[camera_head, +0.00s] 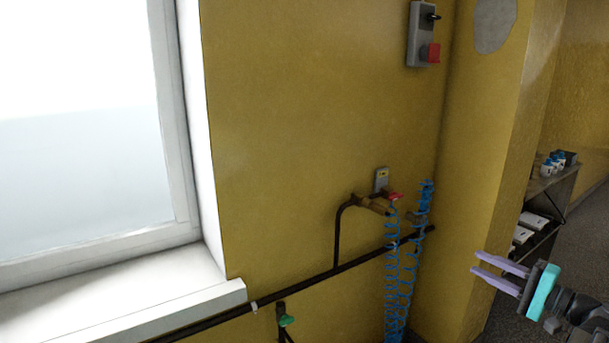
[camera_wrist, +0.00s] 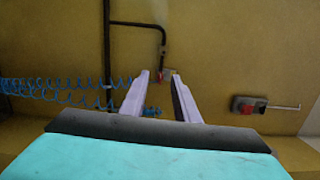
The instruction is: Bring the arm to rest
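My gripper (camera_head: 499,273) shows at the lower right in the head view, with two pale purple fingers pointing left and a teal band behind them. The fingers stand apart with nothing between them. In the wrist view my gripper (camera_wrist: 154,76) shows the same two fingers with a gap, through which the yellow wall is seen. It is held in the air, apart from the wall and the hoses. The rest of my arm is cut off by the right edge of the head view.
Coiled blue hoses (camera_head: 394,285) hang from a valve with a red handle (camera_head: 394,196) on the yellow wall. A dark pipe (camera_head: 338,245) runs along it. A grey switch box (camera_head: 422,35) is above. A shelf (camera_head: 548,184) with small items stands at right. A white window sill (camera_head: 125,300) is left.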

